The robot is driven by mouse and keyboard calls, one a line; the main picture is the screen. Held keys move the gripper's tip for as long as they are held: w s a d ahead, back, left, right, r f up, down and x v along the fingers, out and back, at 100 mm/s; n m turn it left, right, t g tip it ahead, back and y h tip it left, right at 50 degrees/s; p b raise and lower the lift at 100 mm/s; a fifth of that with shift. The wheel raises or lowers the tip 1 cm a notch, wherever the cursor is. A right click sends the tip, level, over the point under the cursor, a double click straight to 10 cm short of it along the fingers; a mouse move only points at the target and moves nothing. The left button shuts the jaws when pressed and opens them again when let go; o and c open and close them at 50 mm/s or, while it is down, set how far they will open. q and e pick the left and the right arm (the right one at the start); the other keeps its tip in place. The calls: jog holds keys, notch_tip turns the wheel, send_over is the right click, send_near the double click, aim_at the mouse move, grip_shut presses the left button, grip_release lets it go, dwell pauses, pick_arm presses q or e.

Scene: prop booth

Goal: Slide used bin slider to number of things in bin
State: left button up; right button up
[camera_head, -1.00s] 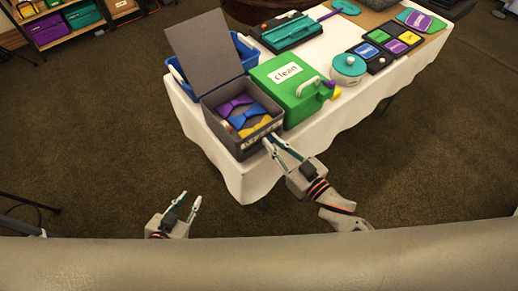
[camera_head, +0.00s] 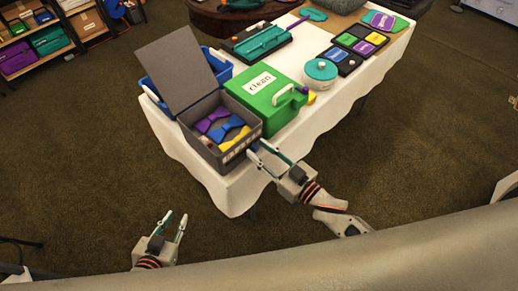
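The used bin is a grey box (camera_head: 190,119) with its lid (camera_head: 177,67) raised, at the near left end of the table. Inside lie a purple bow tie (camera_head: 211,119), a blue bow tie (camera_head: 230,127) and a yellow bow tie (camera_head: 236,139). A small brownish item shows at the inner left edge, too small to name. Pale number marks (camera_head: 239,149) run along the front face; the slider's position is too small to read. My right gripper (camera_head: 257,152) is open and empty at the bin's front right corner; contact is unclear. My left gripper (camera_head: 175,216) is open and empty, over the floor.
A green box labelled "clean" (camera_head: 266,88) stands right of the bin, and a blue tub (camera_head: 157,72) behind it. The floor before the table is clear.

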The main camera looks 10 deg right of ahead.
jog(key=v, duration=1.1)
jog(key=shift+d, duration=0.1)
jog(key=s+d+f+m+g+h, duration=0.1)
jog(key=s+d+f+g+h, duration=0.1)
jog(key=f+h, duration=0.2)
jog(key=s+d+f+m+g+h, duration=0.1)
jog(key=s+d+f+h, duration=0.1)
jog(key=f, duration=0.5)
jog(key=shift+d+f+m+g+h, duration=0.2)
jog(key=shift+d+m+g+h, duration=0.2)
jog(key=shift+d+h, duration=0.45)
jog(key=shift+s+a, duration=0.1)
dwell(1.2)
